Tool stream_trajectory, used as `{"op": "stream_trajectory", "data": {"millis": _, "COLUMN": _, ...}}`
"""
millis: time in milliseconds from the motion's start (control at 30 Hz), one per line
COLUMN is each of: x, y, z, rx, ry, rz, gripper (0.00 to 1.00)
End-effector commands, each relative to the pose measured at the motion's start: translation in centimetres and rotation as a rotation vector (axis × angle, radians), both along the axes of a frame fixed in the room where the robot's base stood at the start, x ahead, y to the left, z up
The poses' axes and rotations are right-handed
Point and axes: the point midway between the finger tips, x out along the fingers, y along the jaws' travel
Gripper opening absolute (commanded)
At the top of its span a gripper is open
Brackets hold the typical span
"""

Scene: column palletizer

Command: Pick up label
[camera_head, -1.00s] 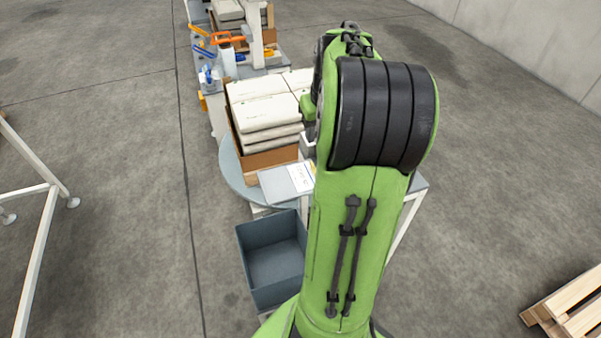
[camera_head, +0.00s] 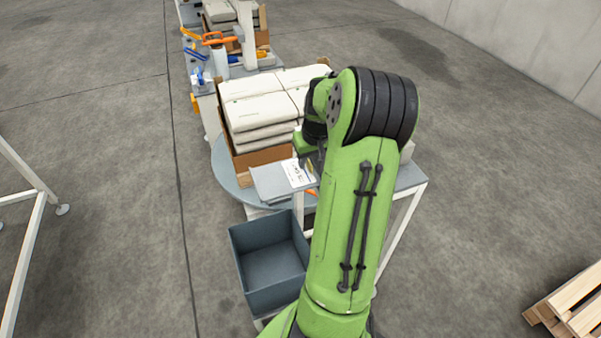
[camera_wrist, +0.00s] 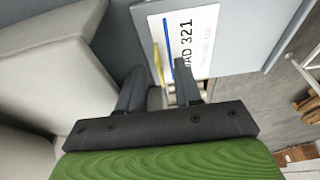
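The label is a white rectangle with a blue stripe and black print reading "AD 321" in the wrist view (camera_wrist: 197,40). It lies on a grey surface, and in the head view the label (camera_head: 297,172) is on a small grey stand (camera_head: 268,183) in front of the bag stack. My gripper (camera_wrist: 161,85) is open, with its two dark fingers apart and nothing seen held between them. The right fingertip overlaps the label's lower part in the wrist view; I cannot tell whether they touch. In the head view my arm hides most of the gripper.
A carton (camera_head: 262,158) holds stacked white bags (camera_head: 262,112) on a round table (camera_head: 222,165), close beside my gripper. An open blue-grey bin (camera_head: 240,268) stands below. Pallets (camera_head: 570,305) lie at right; floor at left is mostly clear.

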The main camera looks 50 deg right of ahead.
Motion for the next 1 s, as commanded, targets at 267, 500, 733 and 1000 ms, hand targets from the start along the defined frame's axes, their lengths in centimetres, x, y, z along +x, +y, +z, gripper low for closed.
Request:
{"op": "stream_trajectory", "data": {"millis": 267, "x": 0.0, "y": 0.0, "z": 0.2, "rx": -0.001, "ry": -0.001, "rz": 0.0, "gripper": 0.14}}
{"op": "stream_trajectory", "data": {"millis": 500, "x": 0.0, "y": 0.0, "z": 0.2, "rx": -0.001, "ry": -0.001, "rz": 0.0, "gripper": 0.0}}
{"op": "stream_trajectory", "data": {"millis": 733, "x": 0.0, "y": 0.0, "z": 0.2, "rx": -0.001, "ry": -0.001, "rz": 0.0, "gripper": 0.0}}
{"op": "stream_trajectory", "data": {"millis": 1000, "x": 0.1, "y": -0.1, "z": 4.9, "rx": -0.007, "ry": -0.003, "rz": 0.0, "gripper": 0.0}}
